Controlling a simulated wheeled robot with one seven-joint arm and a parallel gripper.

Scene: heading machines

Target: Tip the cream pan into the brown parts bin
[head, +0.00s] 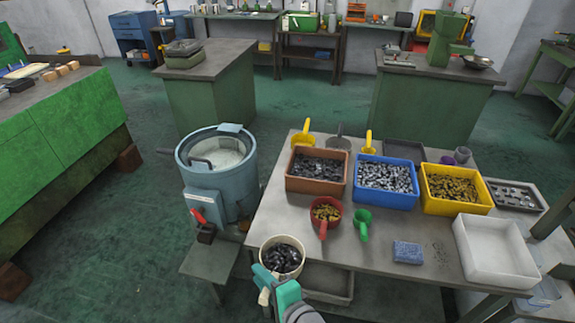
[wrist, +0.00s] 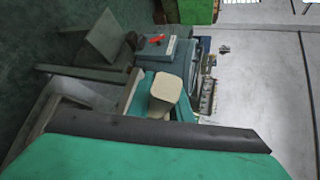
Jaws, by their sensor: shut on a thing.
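The cream pan (head: 278,270) is full of dark parts and looks upright at the front left edge of the table. I cannot tell whether it rests there or is held just above. My gripper (head: 275,283), with teal fingers, is shut on the pan's cream handle at the near side. In the wrist view the handle end (wrist: 166,91) shows between the teal fingers; the pan's contents are hidden there. The brown parts bin (head: 316,184) stands farther back on the table, beyond the pan, and holds dark grey parts.
A blue bin (head: 385,200) and yellow bin (head: 455,205) stand right of the brown one. A white tray (head: 497,276) is at right. A blue-grey round machine (head: 207,180) stands left of the table.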

